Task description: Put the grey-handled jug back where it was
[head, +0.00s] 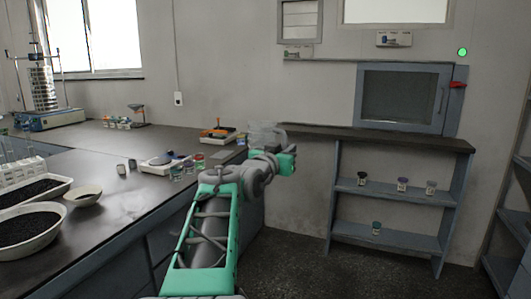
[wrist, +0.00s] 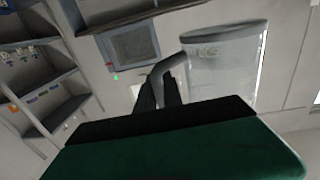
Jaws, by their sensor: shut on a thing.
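The clear jug (wrist: 222,65) with the grey handle (wrist: 177,64) shows large at the upper right of the wrist view. My gripper (wrist: 160,90) is shut on the handle, with its dark fingers at the handle's lower part. In the head view the jug (head: 265,135) is faint and see-through, held up beside my gripper (head: 287,160), above the counter's far right end. Part of the jug is hidden behind my arm there. I cannot tell whether it holds anything.
A grey shelf unit (head: 395,190) with small jars stands right.

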